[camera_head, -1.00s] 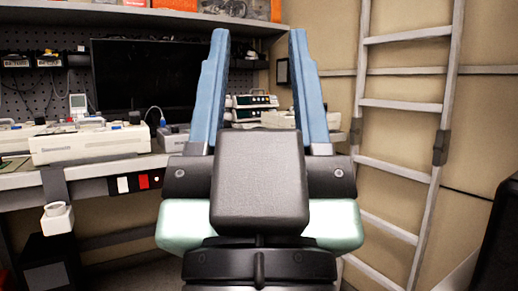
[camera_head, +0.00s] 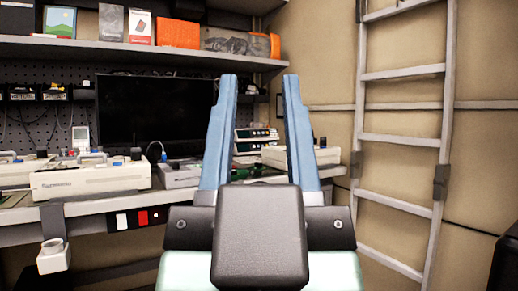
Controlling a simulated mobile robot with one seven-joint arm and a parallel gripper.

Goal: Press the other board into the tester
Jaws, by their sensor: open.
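My gripper (camera_head: 256,78) is in the middle of the view, with its two blue fingers upright, apart and nothing visible between them. It stands in front of the workbench (camera_head: 98,206) and hides part of it. A long white device (camera_head: 90,180) with dark knobs on top stands on the bench at the left. A flat greenish piece (camera_head: 12,199) shows at the left edge of the bench; I cannot tell whether it is a board. I cannot make out which device is the tester.
A dark monitor (camera_head: 150,112) stands behind the bench, under a shelf (camera_head: 120,52) with boxes. Smaller devices (camera_head: 258,138) stand behind my fingers. A ladder (camera_head: 402,138) leans on the right wall. A white cup-like holder (camera_head: 54,256) hangs at the bench front.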

